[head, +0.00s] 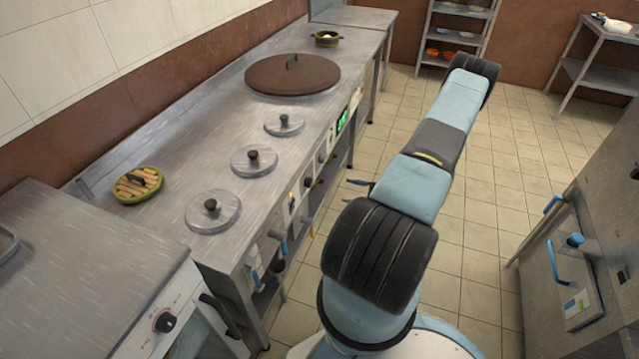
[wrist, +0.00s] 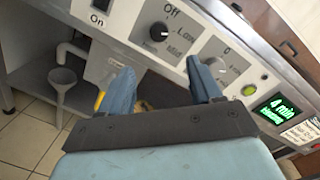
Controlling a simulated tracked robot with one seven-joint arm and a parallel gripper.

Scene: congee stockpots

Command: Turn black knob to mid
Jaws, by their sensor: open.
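In the head view, my gripper (head: 350,190) shows only as small dark-blue tips beside my arm, off the front of the counter.
A second grey knob (wrist: 219,67) marked 0 is near the right finger, with a green button (wrist: 249,90) and lit green display (wrist: 277,110) beyond. A funnel-shaped drain (wrist: 63,78) is at left. The counter (head: 225,150) holds several round lids; tiled floor is open at right.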

